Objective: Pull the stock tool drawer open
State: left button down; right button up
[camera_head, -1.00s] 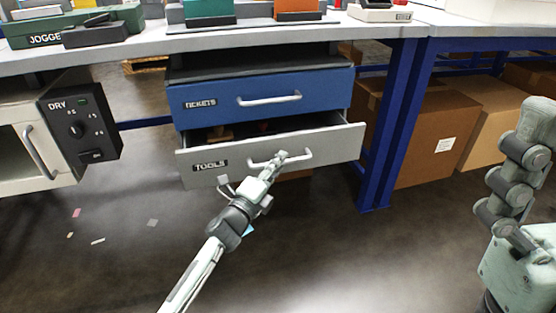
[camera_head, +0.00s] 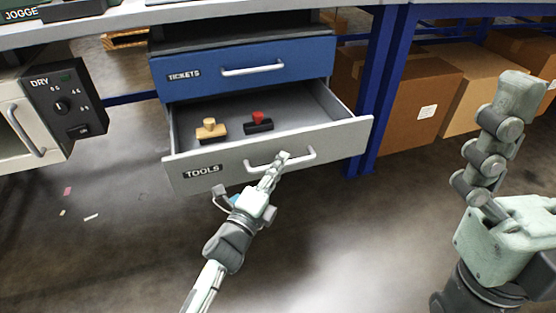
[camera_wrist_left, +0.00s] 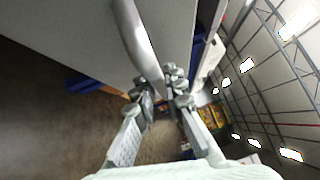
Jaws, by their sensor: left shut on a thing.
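The grey tools drawer (camera_head: 230,166) stands well open below the blue tickets drawer (camera_head: 200,75) in the head view. Its white bar handle (camera_head: 303,156) is on the front face. My left gripper (camera_head: 283,157) is at the handle's middle, shut on it. In the left wrist view the handle (camera_wrist_left: 138,45) runs down to the fingers of my left gripper (camera_wrist_left: 158,92). Inside the drawer lie a wooden-handled stamp-like tool (camera_head: 210,130) and a black one with a red knob (camera_head: 258,123).
A dry cabinet with a black dial panel (camera_head: 68,105) stands at the left. Blue table legs (camera_head: 383,90) and cardboard boxes (camera_head: 401,97) stand at the right. The floor before the drawer is open, with small paper scraps at the left.

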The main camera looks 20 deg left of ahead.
pick_arm(q)
jog(key=c, duration=1.6)
grip_release()
jog(key=v, duration=1.2)
